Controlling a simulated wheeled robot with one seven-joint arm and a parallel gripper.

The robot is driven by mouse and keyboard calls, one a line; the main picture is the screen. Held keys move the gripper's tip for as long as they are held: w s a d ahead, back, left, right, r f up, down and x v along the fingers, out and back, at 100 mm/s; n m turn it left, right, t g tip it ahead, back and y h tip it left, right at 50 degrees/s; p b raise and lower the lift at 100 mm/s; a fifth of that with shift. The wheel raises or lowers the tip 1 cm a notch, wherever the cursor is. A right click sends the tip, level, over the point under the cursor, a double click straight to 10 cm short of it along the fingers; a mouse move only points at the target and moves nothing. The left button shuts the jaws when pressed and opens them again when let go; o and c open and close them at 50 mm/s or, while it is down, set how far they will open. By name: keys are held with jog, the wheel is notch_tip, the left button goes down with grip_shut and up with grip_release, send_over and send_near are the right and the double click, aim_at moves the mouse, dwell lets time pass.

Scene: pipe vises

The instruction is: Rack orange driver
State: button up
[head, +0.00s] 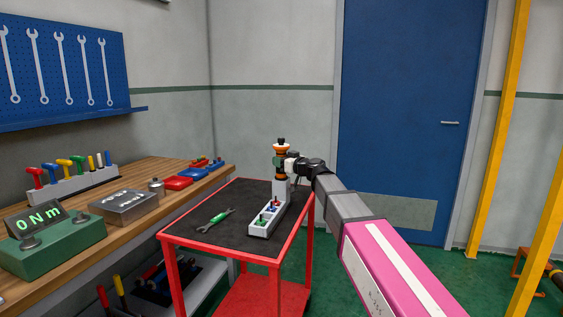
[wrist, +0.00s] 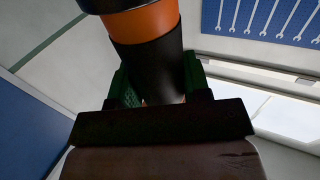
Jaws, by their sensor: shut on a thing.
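The orange driver (head: 281,148) stands upright above the far end of the cart, an orange band with black parts above and below it. My gripper (head: 280,161) reaches in from the right and is shut on it. In the wrist view the driver's orange and black body (wrist: 148,28) rises between the green-padded fingers (wrist: 158,92). A pale grey rack (head: 259,229) lies along the cart top, with small red, blue and green pieces in it. A taller pale block (head: 279,191) is directly below the driver at the far end. The driver's lower end is hidden; I cannot tell whether it touches the block.
The red cart (head: 225,252) has a dark top with a green-handled wrench (head: 219,217) left of the rack. A blue door (head: 405,120) stands behind.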

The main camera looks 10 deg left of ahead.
jog(key=shift+f, duration=0.1)
dwell(0.4)
jog(key=o, duration=1.3)
jog(key=v, duration=1)
jog(key=shift+s+d, duration=0.2)
jog(key=shift+d, duration=0.1)
